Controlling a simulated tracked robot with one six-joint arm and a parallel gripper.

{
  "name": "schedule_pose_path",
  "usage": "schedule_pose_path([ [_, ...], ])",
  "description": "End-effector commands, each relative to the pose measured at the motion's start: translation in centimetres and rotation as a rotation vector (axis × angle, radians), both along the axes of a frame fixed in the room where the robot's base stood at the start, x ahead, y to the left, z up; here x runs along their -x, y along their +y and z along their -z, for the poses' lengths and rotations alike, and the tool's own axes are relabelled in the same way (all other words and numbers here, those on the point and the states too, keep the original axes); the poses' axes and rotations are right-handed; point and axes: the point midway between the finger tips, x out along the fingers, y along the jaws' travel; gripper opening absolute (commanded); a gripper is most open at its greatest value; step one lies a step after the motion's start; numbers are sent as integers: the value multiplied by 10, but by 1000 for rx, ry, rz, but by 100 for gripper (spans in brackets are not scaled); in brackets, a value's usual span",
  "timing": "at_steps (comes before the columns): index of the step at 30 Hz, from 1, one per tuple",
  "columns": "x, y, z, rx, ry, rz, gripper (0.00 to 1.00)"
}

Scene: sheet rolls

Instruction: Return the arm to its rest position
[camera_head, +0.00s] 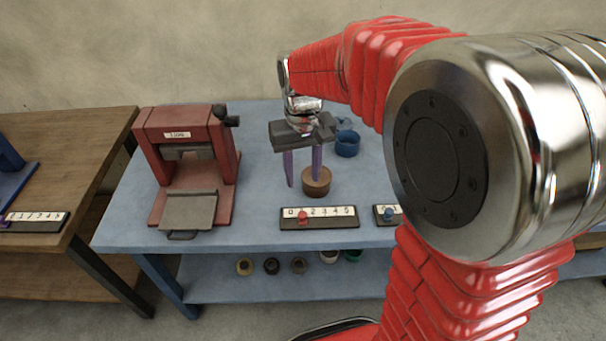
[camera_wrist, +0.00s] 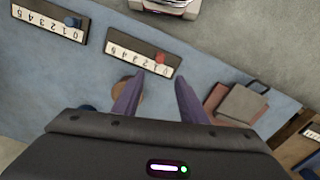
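My gripper (camera_head: 304,181) hangs fingers-down above the blue table (camera_head: 265,215), with its two purple fingers apart and nothing seen between them. In the wrist view the fingers of my gripper (camera_wrist: 158,78) are also apart, with blue tabletop between them. My red and chrome arm reaches out over the table from the right. A round brown wooden pot (camera_head: 317,187) stands by the right finger in the head view. In the wrist view the pot (camera_wrist: 121,98) is partly hidden by a finger. I cannot tell its exact distance from the finger.
A red press (camera_head: 159,160) stands left of my gripper. A blue bowl (camera_head: 347,149) lies right of it. Number scales with a red slider (camera_head: 303,217) and a blue slider (camera_head: 390,211) lie at the front edge. Several small pots (camera_head: 272,266) sit on the lower shelf.

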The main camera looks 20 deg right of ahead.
Motion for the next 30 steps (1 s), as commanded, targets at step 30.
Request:
schedule_pose_path([
  [30, 86, -4, -16, -3, -157, 10, 38],
])
